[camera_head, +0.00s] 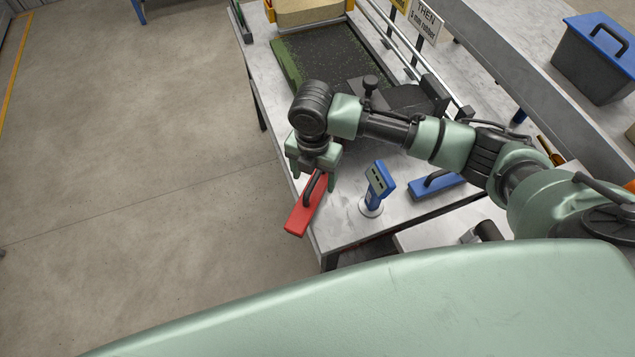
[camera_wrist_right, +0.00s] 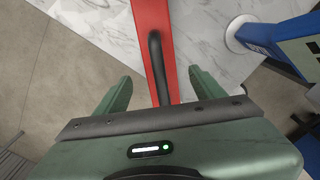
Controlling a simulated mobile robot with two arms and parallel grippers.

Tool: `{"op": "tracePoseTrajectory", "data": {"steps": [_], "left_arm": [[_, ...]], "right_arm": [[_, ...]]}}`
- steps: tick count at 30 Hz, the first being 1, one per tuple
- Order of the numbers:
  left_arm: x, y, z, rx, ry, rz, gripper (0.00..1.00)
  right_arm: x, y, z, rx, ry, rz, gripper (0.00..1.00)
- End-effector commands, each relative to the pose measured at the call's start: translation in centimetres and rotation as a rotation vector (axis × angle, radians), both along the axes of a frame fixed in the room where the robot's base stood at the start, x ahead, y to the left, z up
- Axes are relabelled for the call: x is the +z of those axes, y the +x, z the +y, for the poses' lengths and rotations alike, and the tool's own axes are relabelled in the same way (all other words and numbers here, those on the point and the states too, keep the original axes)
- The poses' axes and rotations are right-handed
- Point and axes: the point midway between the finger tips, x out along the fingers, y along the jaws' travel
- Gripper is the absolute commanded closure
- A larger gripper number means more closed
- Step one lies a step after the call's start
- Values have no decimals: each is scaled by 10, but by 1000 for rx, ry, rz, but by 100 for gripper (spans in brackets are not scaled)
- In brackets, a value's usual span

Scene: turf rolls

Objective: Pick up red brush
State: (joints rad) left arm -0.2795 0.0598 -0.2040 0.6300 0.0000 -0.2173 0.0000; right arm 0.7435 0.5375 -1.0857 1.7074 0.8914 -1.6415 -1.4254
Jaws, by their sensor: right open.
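The red brush (camera_head: 301,219) is a long red block with a dark arched handle, at the left edge of the marble-topped table in the head view. My right gripper (camera_head: 314,170) is right over its far part, pointing down. In the right wrist view the red brush (camera_wrist_right: 154,40) runs between the two green fingers of my right gripper (camera_wrist_right: 160,92), with its dark handle between them. The fingers are apart, with gaps on both sides of the handle. The far end of the brush is hidden under the gripper. My left gripper is not in view.
A blue display on a round white stand (camera_head: 379,186) stands right of the brush. A blue brush (camera_head: 437,186) lies farther right. A dark turf mat (camera_head: 321,58) lies behind my right arm. Open floor (camera_head: 150,150) is left of the table.

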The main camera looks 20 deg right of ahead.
Motion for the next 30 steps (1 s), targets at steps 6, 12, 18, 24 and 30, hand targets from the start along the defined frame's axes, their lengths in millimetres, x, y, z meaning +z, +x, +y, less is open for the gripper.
{"op": "tracePoseTrajectory", "data": {"steps": [6,12,18,24,30], "left_arm": [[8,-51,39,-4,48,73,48],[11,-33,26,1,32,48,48],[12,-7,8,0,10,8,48],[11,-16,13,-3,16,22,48],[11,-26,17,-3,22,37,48]], "right_arm": [[-28,-1,-2,-4,-2,2,31],[-53,0,-2,-4,-1,-2,31],[-56,0,-2,-3,-1,-4,31],[-56,0,-2,-4,-1,-4,70],[-55,0,-1,-4,0,-6,100]]}}
